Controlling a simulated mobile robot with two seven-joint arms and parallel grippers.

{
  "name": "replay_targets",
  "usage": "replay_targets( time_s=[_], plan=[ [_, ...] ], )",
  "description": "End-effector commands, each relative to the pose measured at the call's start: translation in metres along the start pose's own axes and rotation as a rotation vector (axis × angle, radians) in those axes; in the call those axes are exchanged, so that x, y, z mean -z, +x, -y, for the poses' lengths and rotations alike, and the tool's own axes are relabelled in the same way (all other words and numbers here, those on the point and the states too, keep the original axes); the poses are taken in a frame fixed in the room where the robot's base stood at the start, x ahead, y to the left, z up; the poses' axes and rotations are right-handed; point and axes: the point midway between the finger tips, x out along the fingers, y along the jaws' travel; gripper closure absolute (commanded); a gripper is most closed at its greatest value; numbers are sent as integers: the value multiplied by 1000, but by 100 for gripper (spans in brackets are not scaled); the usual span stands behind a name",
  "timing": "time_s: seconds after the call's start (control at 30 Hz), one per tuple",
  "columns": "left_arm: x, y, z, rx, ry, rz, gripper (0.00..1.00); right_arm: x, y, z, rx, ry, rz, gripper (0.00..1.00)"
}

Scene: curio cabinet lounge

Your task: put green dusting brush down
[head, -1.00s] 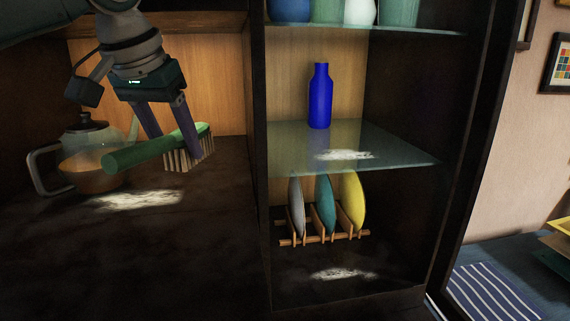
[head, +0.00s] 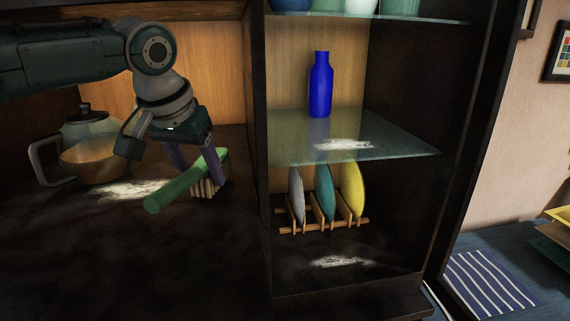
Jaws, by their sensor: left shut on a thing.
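The green dusting brush (head: 180,183) has a green handle and pale bristles. My left gripper (head: 197,180) is shut on it near its head. The handle points to the lower left and the bristles face down, at or just above the dark cabinet surface (head: 170,250); I cannot tell whether they touch. My right gripper is out of view.
A glass teapot (head: 95,158) stands left of the brush, beside a whitish dust patch (head: 130,188). Right of a divider, a blue bottle (head: 320,85) stands on a dusty glass shelf (head: 400,150). Below it, a wooden rack (head: 325,226) holds upright plates. The front surface is clear.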

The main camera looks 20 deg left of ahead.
Motion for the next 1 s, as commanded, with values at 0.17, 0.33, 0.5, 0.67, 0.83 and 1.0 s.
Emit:
replay_targets(
  time_s=[0.17,0.33,0.5,0.67,0.83,1.0],
  plan=[
    [-2,5,-1,-1,0,-1,100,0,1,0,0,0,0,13],
    [-3,8,0,0,0,-1,36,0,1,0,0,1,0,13],
    [-3,8,0,0,0,0,17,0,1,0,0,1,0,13],
    [-3,8,0,0,0,0,13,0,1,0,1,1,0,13],
    [-2,5,0,0,0,-1,13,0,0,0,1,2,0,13],
    [1,-14,0,-2,1,-1,13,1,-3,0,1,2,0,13]
  ],
)
